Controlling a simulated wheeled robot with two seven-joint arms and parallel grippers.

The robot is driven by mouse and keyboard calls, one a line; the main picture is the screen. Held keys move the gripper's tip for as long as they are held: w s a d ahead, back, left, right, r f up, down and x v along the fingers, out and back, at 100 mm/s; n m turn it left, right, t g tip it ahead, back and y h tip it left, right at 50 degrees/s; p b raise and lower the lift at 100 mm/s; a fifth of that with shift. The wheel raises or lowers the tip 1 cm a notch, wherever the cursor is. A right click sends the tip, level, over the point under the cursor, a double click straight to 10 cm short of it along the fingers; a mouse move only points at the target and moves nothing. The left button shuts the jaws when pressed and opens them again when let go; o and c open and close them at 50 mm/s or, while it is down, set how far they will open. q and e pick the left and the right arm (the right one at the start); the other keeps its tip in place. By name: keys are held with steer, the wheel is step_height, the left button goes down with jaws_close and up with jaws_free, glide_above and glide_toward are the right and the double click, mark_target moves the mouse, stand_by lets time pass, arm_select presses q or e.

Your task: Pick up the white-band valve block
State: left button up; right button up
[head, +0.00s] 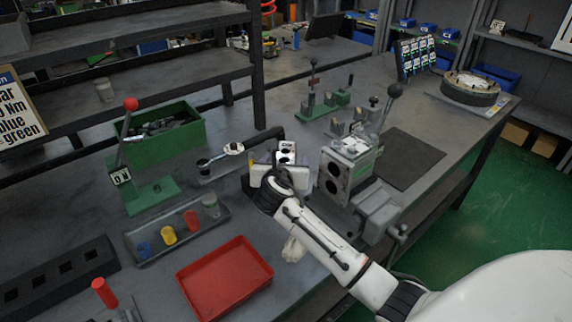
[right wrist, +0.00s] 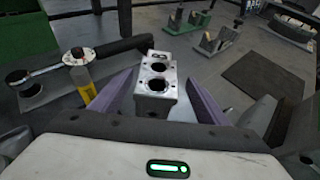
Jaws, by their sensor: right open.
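A pale grey-white valve block (right wrist: 157,84) with two round dark bores and a dark mark on top stands upright in the right wrist view. I cannot make out a separate white band on it. It also shows in the head view (head: 286,154), partly hidden behind my right gripper (head: 276,172). In the right wrist view my right gripper (right wrist: 160,92) is open, with one purple finger on each side of the block. Gaps show between the fingers and the block. The block's lower part is hidden by the gripper body. My left gripper is not in view.
A larger block with two bores (head: 334,178) sits in a fixture just right of the gripper. A red tray (head: 225,278), a tray of coloured cylinders (head: 150,257) and a green bin (head: 161,146) are nearby.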

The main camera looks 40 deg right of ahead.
mark_target(287, 153)
steer(key=x, duration=0.4)
steer(key=shift+w+f, duration=0.3)
steer(key=shift+w, duration=0.1)
jaws_close()
steer(key=shift+w+d+r, duration=0.1)
steer(key=shift+w+r, duration=0.05)
steer(key=shift+r, duration=0.15)
